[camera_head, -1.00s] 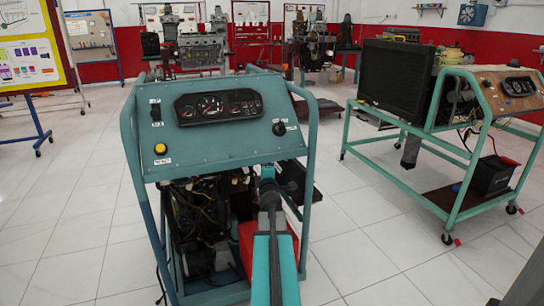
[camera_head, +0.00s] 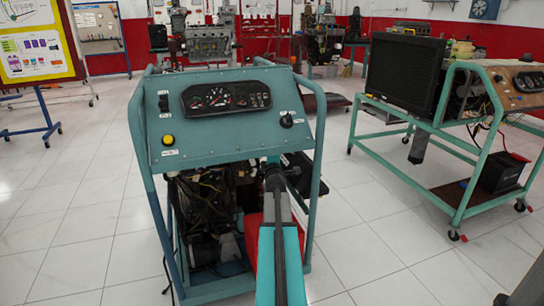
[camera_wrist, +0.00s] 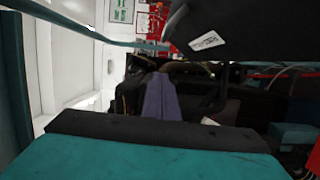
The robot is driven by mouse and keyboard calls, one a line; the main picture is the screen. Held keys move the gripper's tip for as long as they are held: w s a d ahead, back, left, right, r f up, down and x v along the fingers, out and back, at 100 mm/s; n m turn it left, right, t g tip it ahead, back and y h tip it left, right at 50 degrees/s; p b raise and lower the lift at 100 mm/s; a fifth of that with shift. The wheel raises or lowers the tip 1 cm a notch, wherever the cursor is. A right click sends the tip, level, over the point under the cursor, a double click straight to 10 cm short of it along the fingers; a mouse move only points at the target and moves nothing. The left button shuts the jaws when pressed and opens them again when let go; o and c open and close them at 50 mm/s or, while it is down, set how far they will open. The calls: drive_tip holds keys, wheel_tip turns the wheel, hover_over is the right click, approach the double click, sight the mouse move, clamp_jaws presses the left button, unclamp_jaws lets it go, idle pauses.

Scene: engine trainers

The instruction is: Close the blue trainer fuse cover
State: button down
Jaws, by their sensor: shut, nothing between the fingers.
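The blue trainer (camera_head: 225,133) stands in the middle of the head view, with a sloped panel of gauges and knobs above an open engine bay. My teal arm reaches toward its right side and hides part of the bay. In the wrist view my gripper (camera_wrist: 161,97) shows as two purplish fingers held together, with nothing between them. A dark flap-like part with a white label (camera_wrist: 207,41) hangs above and right of the fingers, apart from them in the picture. It may be the fuse cover, but I cannot be sure. The fuse box is not clearly visible.
A second teal-framed trainer (camera_head: 440,138) with a black radiator stands on the right. A teal frame bar (camera_wrist: 95,32) crosses the upper left of the wrist view. Dark engine parts crowd around the fingers. White tiled floor (camera_head: 75,215) is clear on the left.

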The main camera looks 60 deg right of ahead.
sight(287, 157)
drive_tip(key=shift+w+d+f+p, duration=0.1)
drive_tip(key=shift+d+p, duration=0.25)
drive_tip(key=shift+d, duration=1.3)
drive_tip(key=shift+w+d+p, duration=0.1)
drive_tip(key=shift+d+p, duration=0.2)
drive_tip(key=shift+d, duration=1.35)
